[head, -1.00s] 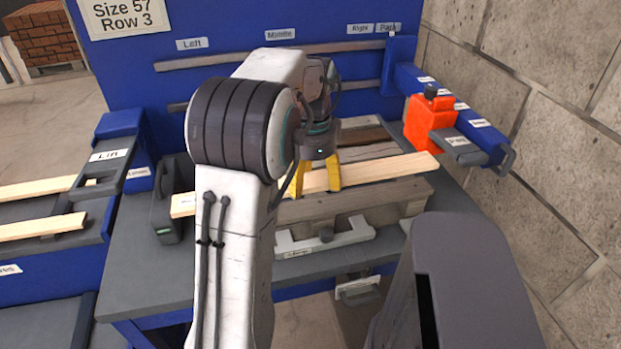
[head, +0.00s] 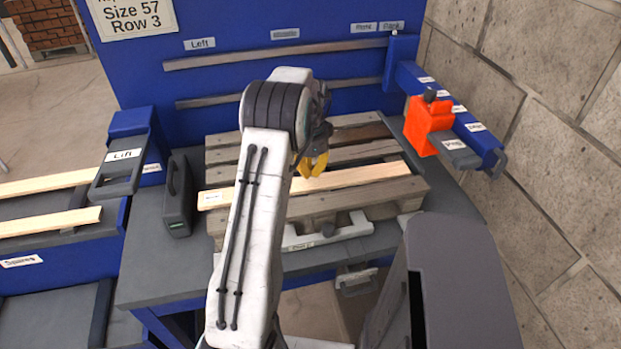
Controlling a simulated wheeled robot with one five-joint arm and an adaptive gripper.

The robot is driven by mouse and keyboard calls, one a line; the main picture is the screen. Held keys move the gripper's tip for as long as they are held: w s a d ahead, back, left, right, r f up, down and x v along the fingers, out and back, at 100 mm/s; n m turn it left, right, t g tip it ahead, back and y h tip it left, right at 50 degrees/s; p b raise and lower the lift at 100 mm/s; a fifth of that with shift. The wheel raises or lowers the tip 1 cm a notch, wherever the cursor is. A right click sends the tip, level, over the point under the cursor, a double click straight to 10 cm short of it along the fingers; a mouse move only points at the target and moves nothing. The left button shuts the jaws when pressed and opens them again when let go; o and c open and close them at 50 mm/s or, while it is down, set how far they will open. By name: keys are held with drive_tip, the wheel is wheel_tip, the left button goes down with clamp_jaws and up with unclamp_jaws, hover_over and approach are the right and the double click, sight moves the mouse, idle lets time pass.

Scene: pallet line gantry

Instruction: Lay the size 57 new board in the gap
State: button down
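The pale new board (head: 370,174) lies lengthwise across the front part of the grey pallet (head: 405,193), among its weathered slats. A small label shows at its left end. It looks sunk between the slats, but I cannot tell whether it is fully seated. My gripper (head: 311,170) is just above and behind the board's middle, with its yellow fingers slightly parted and seemingly clear of the board. My arm hides part of the board and pallet. A sign (head: 133,12) reads Size 57, Row 3.
An orange tool (head: 424,124) stands on the blue rail at the right. A dark grey box (head: 178,195) stands left of the pallet. More pale boards (head: 50,223) lie in the rack at the far left. A stone wall (head: 550,130) bounds the right.

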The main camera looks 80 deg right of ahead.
sight(310, 185)
drive_tip(key=shift+f+p, duration=1.45)
drive_tip(key=shift+p, duration=0.55)
drive_tip(key=shift+a+f, duration=0.15)
drive_tip(key=shift+f, duration=0.35)
drive_tip(key=shift+c, duration=1.9)
unclamp_jaws()
drive_tip(key=shift+a+f, duration=0.1)
drive_tip(key=shift+f, duration=0.05)
